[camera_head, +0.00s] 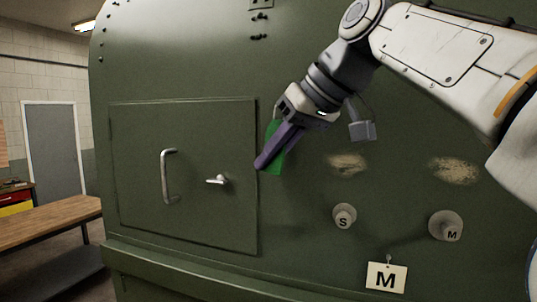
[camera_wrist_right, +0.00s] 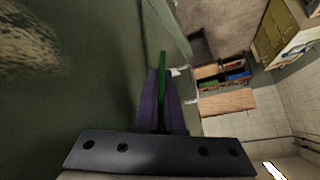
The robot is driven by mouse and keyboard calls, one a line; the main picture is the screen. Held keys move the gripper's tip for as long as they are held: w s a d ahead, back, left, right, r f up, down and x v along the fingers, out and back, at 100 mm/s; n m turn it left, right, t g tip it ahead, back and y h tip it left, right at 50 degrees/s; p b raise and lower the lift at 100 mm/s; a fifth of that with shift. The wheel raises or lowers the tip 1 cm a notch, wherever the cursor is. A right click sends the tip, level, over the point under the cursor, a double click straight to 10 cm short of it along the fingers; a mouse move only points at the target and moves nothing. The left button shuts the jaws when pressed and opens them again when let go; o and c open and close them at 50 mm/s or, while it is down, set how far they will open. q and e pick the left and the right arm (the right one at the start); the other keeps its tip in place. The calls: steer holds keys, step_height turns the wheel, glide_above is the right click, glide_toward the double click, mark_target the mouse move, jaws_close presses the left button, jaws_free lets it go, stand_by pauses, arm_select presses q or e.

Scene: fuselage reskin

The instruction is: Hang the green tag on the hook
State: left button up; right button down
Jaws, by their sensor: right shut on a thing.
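My right gripper (camera_head: 268,160) is shut on the green tag (camera_head: 274,163), close to the right edge of the hatch door. The tag shows above and below the purple fingers. In the right wrist view the tag is a thin green edge (camera_wrist_right: 162,62) between the two purple fingers (camera_wrist_right: 160,115), seen nearly edge-on. No free hook for the tag can be made out; the area behind the gripper is hidden. A small hook (camera_head: 389,257) at the lower right bears a white card marked M (camera_head: 386,277). My left gripper is not in view.
The green fuselage wall (camera_head: 200,60) fills most of the head view. Its hatch door (camera_head: 135,150) has a bar handle (camera_head: 165,178) and a small latch (camera_head: 218,180) sticking out. Two round knobs, S (camera_head: 344,216) and M (camera_head: 446,226), protrude at the right. A wooden bench (camera_head: 50,222) stands far left.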

stand_by(0.4)
steer(key=c, duration=1)
jaws_free()
steer(key=shift+o, duration=0.2)
steer(key=shift+r, duration=0.1)
steer(key=v, duration=1)
